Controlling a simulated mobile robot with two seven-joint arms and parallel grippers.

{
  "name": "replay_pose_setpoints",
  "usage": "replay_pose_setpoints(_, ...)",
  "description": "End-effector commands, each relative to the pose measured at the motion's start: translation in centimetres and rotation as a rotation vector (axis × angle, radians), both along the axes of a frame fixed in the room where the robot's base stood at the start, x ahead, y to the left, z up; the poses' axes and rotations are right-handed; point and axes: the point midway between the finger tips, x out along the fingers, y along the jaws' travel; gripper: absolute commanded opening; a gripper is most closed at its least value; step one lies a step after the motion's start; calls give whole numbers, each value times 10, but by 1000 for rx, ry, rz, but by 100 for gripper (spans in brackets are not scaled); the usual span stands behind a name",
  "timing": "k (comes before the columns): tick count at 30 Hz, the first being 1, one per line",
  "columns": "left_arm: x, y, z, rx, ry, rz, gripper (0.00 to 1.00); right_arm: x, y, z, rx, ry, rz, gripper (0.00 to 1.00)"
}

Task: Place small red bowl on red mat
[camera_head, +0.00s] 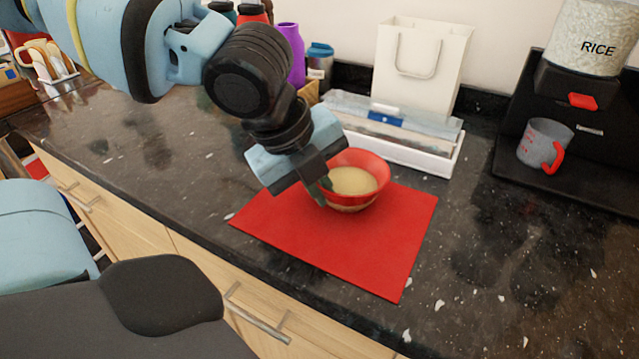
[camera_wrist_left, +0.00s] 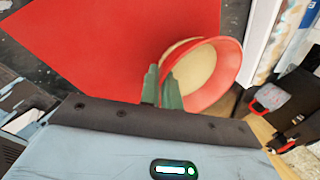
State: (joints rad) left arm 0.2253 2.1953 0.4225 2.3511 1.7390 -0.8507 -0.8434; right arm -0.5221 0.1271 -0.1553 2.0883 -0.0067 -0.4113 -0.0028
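The small red bowl (camera_head: 365,164) has a pale tan inside and shows over the upper right part of the red mat (camera_head: 335,238). Whether its base touches the mat is hard to tell. My left gripper (camera_head: 321,191) reaches down at the bowl's left side, its fingers pinching the rim. In the left wrist view the green fingers (camera_wrist_left: 161,88) straddle the rim of the bowl (camera_wrist_left: 228,66), one outside and one inside. The mat (camera_wrist_left: 110,45) lies flat behind them. My right gripper is not in view.
A white tray with papers (camera_head: 400,143) and a white paper bag (camera_head: 422,65) stand behind the mat. A measuring cup (camera_head: 541,143) with a red handle sits at right under a rice dispenser (camera_head: 592,40). A purple bottle (camera_head: 291,50) stands at the back. The counter left of the mat is clear.

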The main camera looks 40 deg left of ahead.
Motion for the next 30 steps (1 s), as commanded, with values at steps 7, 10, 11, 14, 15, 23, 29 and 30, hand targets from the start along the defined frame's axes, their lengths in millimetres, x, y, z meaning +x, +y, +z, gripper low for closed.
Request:
replay_pose_setpoints(7,0,0,-2,-1,1,1,26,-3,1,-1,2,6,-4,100)
replay_pose_setpoints(10,0,0,-2,-1,1,1,26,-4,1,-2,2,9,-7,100)
replay_pose_setpoints(11,0,0,-2,-1,1,1,26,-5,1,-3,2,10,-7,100)
replay_pose_setpoints(14,0,0,-2,-1,1,1,26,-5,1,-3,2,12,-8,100)
replay_pose_setpoints(15,0,0,-2,-1,1,1,26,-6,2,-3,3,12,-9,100)
replay_pose_setpoints(23,-8,3,27,-4,-5,2,26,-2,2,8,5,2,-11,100)
replay_pose_setpoints(29,-23,9,66,-4,-7,1,26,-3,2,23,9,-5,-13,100)
replay_pose_setpoints(30,-26,10,73,-3,-7,2,26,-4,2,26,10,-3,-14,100)
